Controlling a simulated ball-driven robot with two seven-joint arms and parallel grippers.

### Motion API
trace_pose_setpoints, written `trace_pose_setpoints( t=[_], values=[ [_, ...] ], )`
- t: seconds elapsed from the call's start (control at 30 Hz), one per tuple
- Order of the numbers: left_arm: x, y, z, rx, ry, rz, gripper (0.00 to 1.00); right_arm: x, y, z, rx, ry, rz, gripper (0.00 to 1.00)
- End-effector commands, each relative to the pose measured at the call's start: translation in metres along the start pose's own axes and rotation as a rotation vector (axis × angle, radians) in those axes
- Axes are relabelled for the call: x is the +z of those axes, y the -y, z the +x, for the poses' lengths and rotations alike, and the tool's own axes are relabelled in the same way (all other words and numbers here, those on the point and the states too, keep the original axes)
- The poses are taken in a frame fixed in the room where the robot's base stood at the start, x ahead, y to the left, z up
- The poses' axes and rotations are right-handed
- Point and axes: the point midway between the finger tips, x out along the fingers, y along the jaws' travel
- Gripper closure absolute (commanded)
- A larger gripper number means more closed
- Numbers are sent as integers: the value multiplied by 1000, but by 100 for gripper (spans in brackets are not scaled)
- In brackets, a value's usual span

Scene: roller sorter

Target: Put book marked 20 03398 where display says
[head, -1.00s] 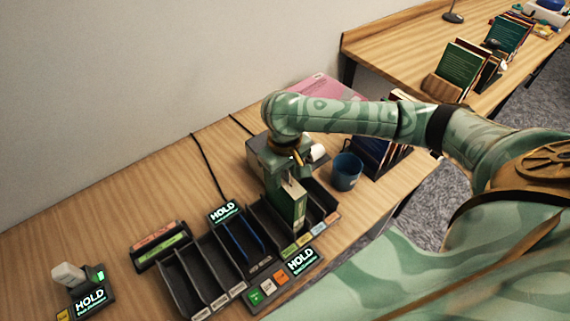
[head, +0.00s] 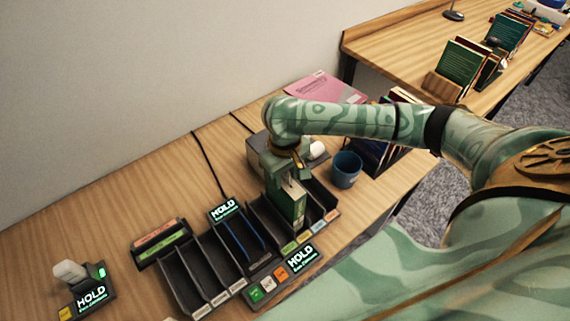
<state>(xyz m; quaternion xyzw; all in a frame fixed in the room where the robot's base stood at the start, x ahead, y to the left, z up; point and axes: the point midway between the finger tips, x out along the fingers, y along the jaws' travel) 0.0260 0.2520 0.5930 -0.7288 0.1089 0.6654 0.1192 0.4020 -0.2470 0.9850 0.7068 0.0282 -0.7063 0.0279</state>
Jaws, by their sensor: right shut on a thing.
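My right gripper (head: 288,184) is shut on a green book (head: 290,208). The book stands upright at the right group of dark sorter compartments (head: 262,222). Its lower end appears to be down among the dividers, but I cannot tell whether it touches the floor. The book's mark is too small to read. The display behind the sorter (head: 224,209) shows HOLD. The front right display (head: 301,257) and the far left display (head: 91,297) also show HOLD. My left gripper is not in view.
A blue cup (head: 346,169) stands right of the sorter. A grey box (head: 262,152) and a pink book (head: 322,87) lie behind. A white handheld device (head: 69,271) stands at the left. A labelled tray (head: 160,243) sits left of the compartments. The back left table is clear.

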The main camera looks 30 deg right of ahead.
Motion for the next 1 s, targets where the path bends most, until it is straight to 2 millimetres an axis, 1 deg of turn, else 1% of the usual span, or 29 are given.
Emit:
trace_pose_setpoints(
  t=[0.07,0.1,0.17,0.2,0.47,0.57,0.67,0.77,0.9,1.0],
  values=[
    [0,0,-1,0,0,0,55,0,0,1,0,-1,1,100],
    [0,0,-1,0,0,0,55,0,0,1,0,-1,1,63],
    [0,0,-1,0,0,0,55,0,0,1,0,-1,1,46],
    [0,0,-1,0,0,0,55,0,0,2,0,-1,1,40],
    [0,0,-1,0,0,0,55,0,0,1,1,1,0,40],
    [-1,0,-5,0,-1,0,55,0,0,-6,1,-1,0,40],
    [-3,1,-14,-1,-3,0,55,0,-1,-25,2,-3,0,40],
    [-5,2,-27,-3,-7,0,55,-1,0,-51,1,-6,-1,40],
    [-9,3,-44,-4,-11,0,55,-1,-1,-92,2,-6,0,40],
    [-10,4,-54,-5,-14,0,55,-1,0,-117,1,-6,0,40]
  ],
)
